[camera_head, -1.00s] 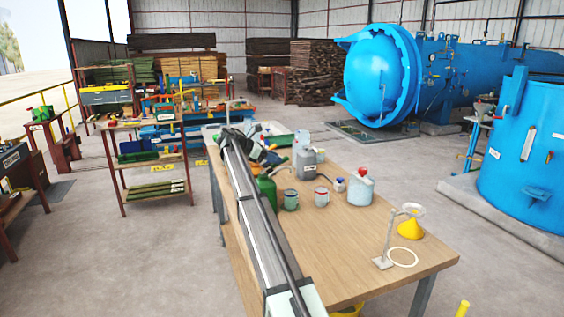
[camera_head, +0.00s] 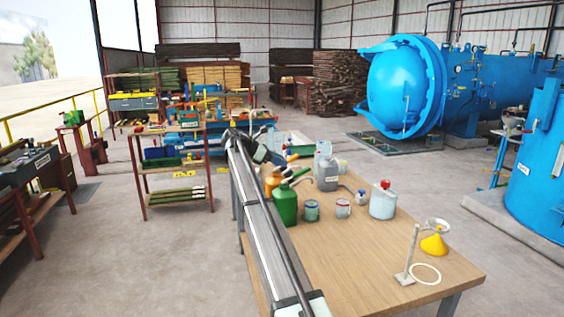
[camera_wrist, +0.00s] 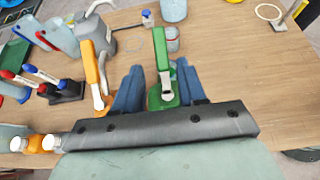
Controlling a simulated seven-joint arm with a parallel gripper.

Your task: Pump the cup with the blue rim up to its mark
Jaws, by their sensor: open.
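A small cup with a bluish rim (camera_head: 311,210) stands on the wooden table, and a cup with a red rim (camera_head: 343,208) stands to its right. The red-rimmed cup also shows in the wrist view (camera_wrist: 172,40); the blue-rimmed one is not clear there, perhaps behind the green handle. A green pump can (camera_head: 284,205) stands left of the cups, with an orange pump can (camera_head: 272,182) behind it. In the wrist view my gripper (camera_wrist: 160,72) is open. The green can (camera_wrist: 161,55) shows between its blue fingers, and the orange can (camera_wrist: 95,75) left of them. Contact cannot be told.
A grey canister (camera_head: 327,174), a small blue-capped bottle (camera_head: 361,198) and a red-capped jug (camera_head: 382,202) stand behind and right of the cups. A yellow funnel (camera_head: 434,244) on a stand is at the front right. The table's front middle is clear.

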